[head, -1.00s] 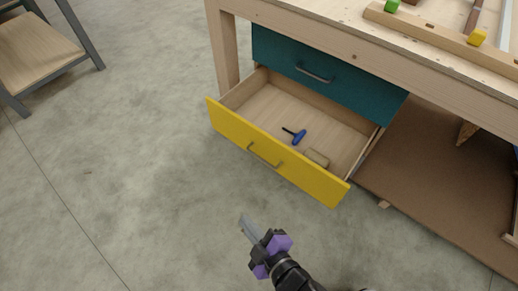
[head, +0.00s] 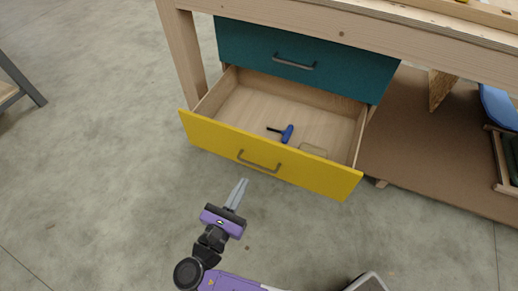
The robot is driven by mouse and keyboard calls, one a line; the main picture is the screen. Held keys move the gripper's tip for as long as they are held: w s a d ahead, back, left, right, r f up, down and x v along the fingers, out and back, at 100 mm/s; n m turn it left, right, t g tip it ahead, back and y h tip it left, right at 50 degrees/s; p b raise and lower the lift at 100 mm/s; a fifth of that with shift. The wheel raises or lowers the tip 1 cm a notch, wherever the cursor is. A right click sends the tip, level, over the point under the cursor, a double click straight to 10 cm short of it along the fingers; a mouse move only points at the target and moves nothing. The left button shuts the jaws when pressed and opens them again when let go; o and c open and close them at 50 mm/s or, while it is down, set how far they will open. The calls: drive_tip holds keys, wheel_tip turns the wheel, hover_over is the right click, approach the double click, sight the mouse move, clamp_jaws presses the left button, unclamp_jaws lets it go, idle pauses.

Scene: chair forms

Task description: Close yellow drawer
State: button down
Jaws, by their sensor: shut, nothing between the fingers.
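The yellow drawer (head: 215,140) is pulled out from under the workbench, with its yellow front facing me and a grey bar handle (head: 259,163) in the middle. Inside lie a blue-handled tool (head: 287,134) and a small pale block (head: 313,151). My gripper (head: 240,183) is shut and empty. In the picture it shows just below the yellow front, a little left of the handle, with its fingers pointing up toward the front. It appears apart from the drawer.
A teal drawer (head: 350,72) above is shut. The wooden bench leg (head: 183,55) stands left of the drawers. A brown lower shelf (head: 420,150) lies to the right, with a blue item (head: 498,105) on it.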

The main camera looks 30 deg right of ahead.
drive_tip(key=b, duration=0.3)
approach(266, 143)
drive_tip(key=x, duration=0.5)
drive_tip(key=shift+w+d, duration=0.55)
drive_tip(key=shift+d, duration=0.15)
drive_tip(key=shift+d+r, duration=0.1)
drive_tip(key=shift+w+d, duration=0.2)
drive_tip(key=shift+w, duration=0.05)
drive_tip(key=b+x, duration=0.5)
drive_tip(key=x, duration=2)
drive_tip(key=shift+d, duration=0.2)
drive_tip(key=shift+w, duration=0.1)
